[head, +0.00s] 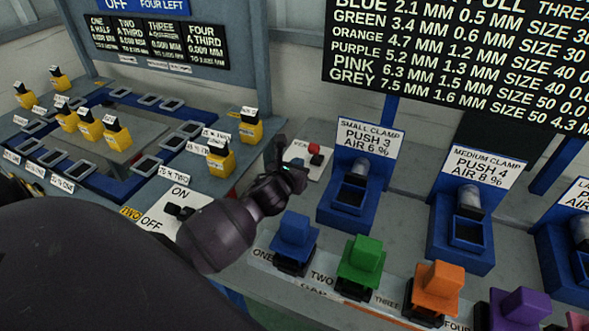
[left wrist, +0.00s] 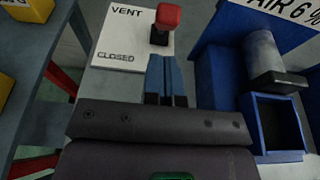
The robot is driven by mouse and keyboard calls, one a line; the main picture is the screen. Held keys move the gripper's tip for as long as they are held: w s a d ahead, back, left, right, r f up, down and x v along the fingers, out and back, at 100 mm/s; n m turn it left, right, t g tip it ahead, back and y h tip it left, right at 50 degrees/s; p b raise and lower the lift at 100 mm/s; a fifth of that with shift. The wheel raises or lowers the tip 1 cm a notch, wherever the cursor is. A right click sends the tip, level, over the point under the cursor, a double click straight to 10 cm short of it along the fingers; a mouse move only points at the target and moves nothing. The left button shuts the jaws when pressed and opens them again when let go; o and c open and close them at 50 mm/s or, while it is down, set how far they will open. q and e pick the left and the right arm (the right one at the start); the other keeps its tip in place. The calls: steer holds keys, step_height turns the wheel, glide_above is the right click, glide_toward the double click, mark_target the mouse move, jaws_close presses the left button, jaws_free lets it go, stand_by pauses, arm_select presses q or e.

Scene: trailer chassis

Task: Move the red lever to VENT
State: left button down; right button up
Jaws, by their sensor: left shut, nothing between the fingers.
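The red lever (left wrist: 168,17) stands on a white plate (left wrist: 112,52) in the left wrist view. The plate reads VENT at the top and CLOSED lower down. The red knob is level with the word VENT, to its right, above a black stem. In the head view the lever (head: 314,149) shows small behind my left gripper (head: 299,168). My left gripper's blue fingers (left wrist: 166,78) are shut and empty, pointing at the plate just on the CLOSED side of the lever. I cannot tell whether they touch it. My right gripper is not in view.
A blue small clamp (head: 349,197) stands right of the plate, close to the fingers. An ON/OFF switch plate (head: 178,211) is at left. Coloured blocks, blue (head: 295,235), green (head: 361,258) and orange (head: 438,286), line the front. Yellow blocks (head: 221,158) stand at left.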

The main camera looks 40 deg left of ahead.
mark_target(310, 152)
arm_select(q)
steer(key=x, duration=0.4)
steer(key=shift+w+f, duration=0.1)
steer(key=shift+w+a+f, duration=0.15)
steer(key=shift+w, duration=0.65)
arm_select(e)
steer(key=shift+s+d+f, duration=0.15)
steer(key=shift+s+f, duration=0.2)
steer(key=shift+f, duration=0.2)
arm_select(q)
steer(key=shift+w, duration=0.2)
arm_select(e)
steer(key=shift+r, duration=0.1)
